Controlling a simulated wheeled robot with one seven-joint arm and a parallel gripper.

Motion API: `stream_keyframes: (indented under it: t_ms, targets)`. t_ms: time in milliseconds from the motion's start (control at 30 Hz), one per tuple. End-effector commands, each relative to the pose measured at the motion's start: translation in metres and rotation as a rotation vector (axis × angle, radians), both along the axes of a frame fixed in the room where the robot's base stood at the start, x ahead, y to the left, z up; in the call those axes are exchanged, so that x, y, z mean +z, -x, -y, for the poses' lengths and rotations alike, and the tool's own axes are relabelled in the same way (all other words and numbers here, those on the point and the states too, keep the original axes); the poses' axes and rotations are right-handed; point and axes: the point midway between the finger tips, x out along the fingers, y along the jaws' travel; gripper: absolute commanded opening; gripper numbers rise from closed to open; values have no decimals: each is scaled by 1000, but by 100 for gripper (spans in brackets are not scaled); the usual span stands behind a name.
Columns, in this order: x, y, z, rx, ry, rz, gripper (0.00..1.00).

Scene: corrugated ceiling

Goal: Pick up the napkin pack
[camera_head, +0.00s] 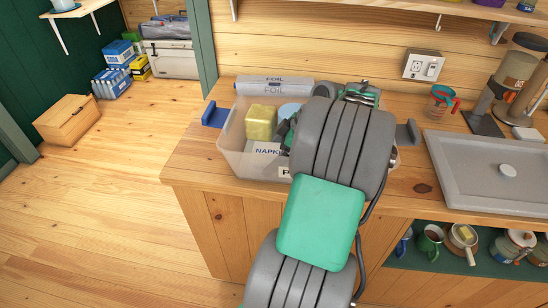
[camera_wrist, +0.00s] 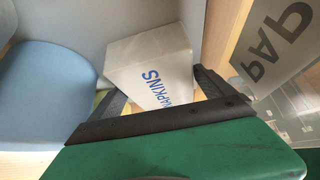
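The napkin pack is a pale box-shaped pack (camera_wrist: 140,55) with blue NAPKINS lettering. In the head view its lettered face (camera_head: 266,153) shows through the front wall of a translucent bin (camera_head: 232,155) on the counter. In the wrist view my gripper (camera_wrist: 160,88) is over the pack, its dark fingers spread apart. The left finger is near the pack's lower left and the right finger near its right side. I cannot tell whether either finger touches it. In the head view my arm hides most of the gripper and the bin's right part.
A yellow block (camera_head: 261,122) and a light-blue round item (camera_head: 289,110) are in the bin; the round item also shows in the wrist view (camera_wrist: 45,95). A FOIL box (camera_head: 273,86) lies behind it.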

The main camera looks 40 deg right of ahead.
Motion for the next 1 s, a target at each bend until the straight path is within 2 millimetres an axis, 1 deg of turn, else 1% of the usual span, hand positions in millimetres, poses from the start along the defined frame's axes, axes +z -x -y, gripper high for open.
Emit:
stream_keyframes:
  t_ms: [33, 67, 700, 900, 1000]
  targets:
    - [0, 0, 0, 0, 0, 0, 88]
    - [0, 0, 0, 0, 0, 0, 85]
    - [0, 0, 0, 0, 0, 0, 33]
    - [1, 0, 0, 0, 0, 0, 33]
    - [8, 0, 1, 0, 1, 1, 33]
